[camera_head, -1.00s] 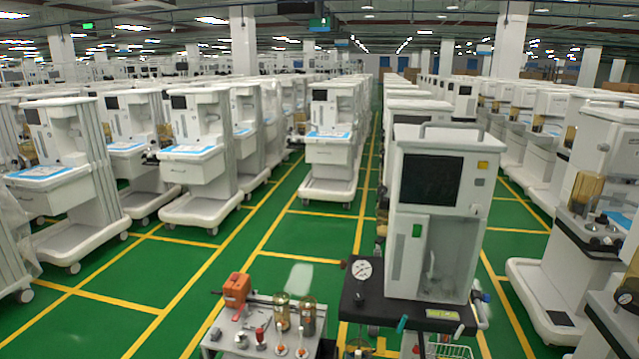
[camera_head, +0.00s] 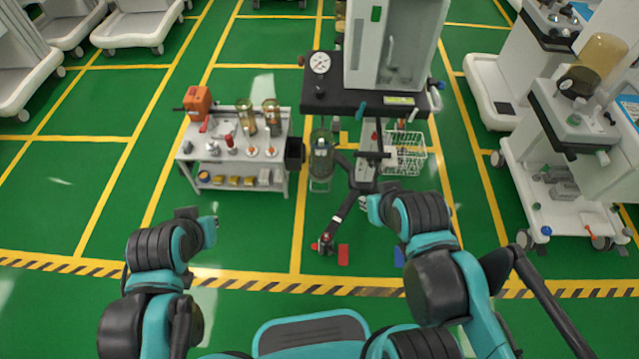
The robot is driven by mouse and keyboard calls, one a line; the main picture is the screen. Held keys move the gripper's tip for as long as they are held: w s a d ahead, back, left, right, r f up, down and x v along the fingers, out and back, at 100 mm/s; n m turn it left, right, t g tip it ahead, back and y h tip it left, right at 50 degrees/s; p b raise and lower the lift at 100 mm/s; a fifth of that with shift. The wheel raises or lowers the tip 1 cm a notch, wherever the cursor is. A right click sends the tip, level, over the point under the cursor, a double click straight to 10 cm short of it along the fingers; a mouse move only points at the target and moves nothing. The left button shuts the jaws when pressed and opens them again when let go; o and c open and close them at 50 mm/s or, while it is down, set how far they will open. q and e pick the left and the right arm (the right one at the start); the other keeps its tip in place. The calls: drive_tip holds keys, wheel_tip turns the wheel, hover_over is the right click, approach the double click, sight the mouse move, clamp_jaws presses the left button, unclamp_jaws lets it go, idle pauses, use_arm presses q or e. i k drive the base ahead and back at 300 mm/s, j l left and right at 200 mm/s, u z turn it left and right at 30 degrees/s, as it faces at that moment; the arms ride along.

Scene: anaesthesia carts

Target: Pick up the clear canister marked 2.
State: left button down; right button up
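Two clear, amber-tinted canisters stand upright on the small grey work table, a left one (camera_head: 246,117) and a right one (camera_head: 272,117). A larger clear canister (camera_head: 321,155) sits lower, beside the anaesthesia cart. The marks are too small to read, so I cannot tell which canister is marked 2. My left gripper (camera_head: 200,214) is in front of the work table, apart from the canisters. My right gripper (camera_head: 374,208) is in front of the cart, also apart from them. I see nothing held in either, but their finger openings are unclear.
The work table (camera_head: 236,172) also bears an orange device (camera_head: 198,101) and small fittings. The anaesthesia cart (camera_head: 362,101) has a gauge (camera_head: 320,63) and white wire basket (camera_head: 405,157). Another cart (camera_head: 555,190) stands right. Green floor (camera_head: 100,195) is free left of the table.

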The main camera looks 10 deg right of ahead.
sight(321, 157)
drive_tip(key=i+z, duration=0.45)
drive_tip(key=i+j+z, duration=0.1)
drive_tip(key=z, duration=0.35)
drive_tip(key=i, duration=0.1)
